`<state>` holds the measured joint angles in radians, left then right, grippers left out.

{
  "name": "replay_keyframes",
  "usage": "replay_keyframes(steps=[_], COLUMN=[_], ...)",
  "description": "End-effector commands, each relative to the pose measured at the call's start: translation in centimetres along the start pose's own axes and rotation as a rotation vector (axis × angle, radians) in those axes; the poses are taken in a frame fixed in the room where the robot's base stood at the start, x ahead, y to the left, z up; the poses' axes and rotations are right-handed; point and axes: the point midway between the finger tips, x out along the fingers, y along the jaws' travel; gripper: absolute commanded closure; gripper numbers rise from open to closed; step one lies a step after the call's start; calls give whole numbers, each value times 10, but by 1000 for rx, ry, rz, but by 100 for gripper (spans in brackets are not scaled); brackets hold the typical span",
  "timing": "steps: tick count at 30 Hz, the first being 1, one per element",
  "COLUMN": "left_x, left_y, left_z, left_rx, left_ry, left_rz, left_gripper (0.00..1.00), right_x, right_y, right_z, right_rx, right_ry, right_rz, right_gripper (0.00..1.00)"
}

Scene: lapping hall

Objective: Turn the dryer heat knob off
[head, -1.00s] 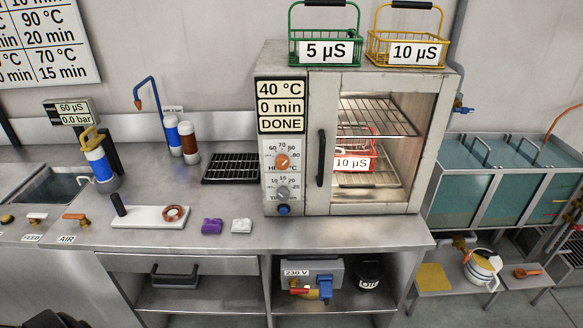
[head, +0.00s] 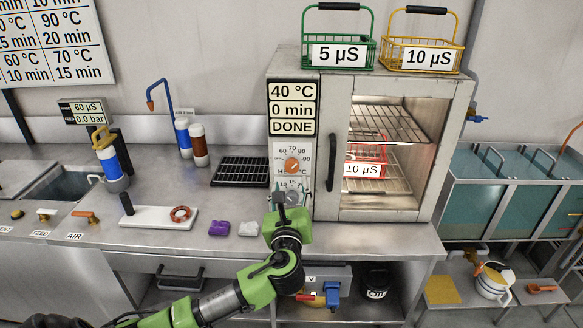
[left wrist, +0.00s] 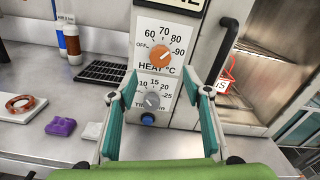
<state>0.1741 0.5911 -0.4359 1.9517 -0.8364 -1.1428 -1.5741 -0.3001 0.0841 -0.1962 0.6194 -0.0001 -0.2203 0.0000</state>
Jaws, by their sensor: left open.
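The dryer (head: 452,120) is a grey cabinet on the counter with a panel reading 40 °C, 0 min, DONE. Its orange heat knob (head: 292,165) sits on the white dial plate, and shows clearly in the left wrist view (left wrist: 162,60) below the numbers, with OFF at the left. Its exact setting is hard to read. A grey timer knob (left wrist: 151,100) and a blue button (left wrist: 148,119) are below it. My left gripper (head: 279,196) is in front of the panel, below the heat knob. In the left wrist view its jaws (left wrist: 160,88) are open and empty, apart from the knob.
The dryer's black handle (head: 332,162) stands right of the panel. Inside, a red basket (head: 366,160) marked 10 µS sits on a rack. A black drip tray (head: 240,171), a purple block (head: 219,228) and a white block (head: 249,229) lie on the counter to the left.

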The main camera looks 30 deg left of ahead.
Motion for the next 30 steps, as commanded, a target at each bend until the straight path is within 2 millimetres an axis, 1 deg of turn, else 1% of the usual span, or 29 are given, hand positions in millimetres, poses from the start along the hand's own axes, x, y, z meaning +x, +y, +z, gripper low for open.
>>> replay_keyframes(steps=[1, 6, 9, 13, 18, 27, 28, 29, 30], left_x=[13, 50, 69, 87, 99, 101, 101, 101, 101], left_y=[0, 0, 0, 0, 0, 0, 0, 0, 0], left_z=[2, 2, 1, 0, -1, -2, -2, -2, -2], left_rx=[0, -2, -2, -4, -3, -4, -4, -4, -4], left_ry=[-1, 0, 2, 3, 4, 4, 4, 4, 4], left_rz=[4, 3, 3, 2, 1, 0, 0, 0, 0], left_gripper=[55, 55, 55, 55, 55, 55, 58, 66, 76], right_x=[-4, -9, -11, -12, -13, -13, -13, -13, -13], right_y=[0, 0, 0, -1, -4, -8, -8, -8, -8], right_z=[0, -1, -2, -2, -3, -4, -4, -4, -4], right_rx=[0, 0, -1, -2, -3, -2, -2, -2, -2], right_ry=[0, 1, 1, 1, 2, 4, 4, 4, 4], right_rz=[0, 0, -1, -2, -5, -10, -10, -10, -10], right_gripper=[55, 55, 55, 55, 55, 55, 55, 55, 55])
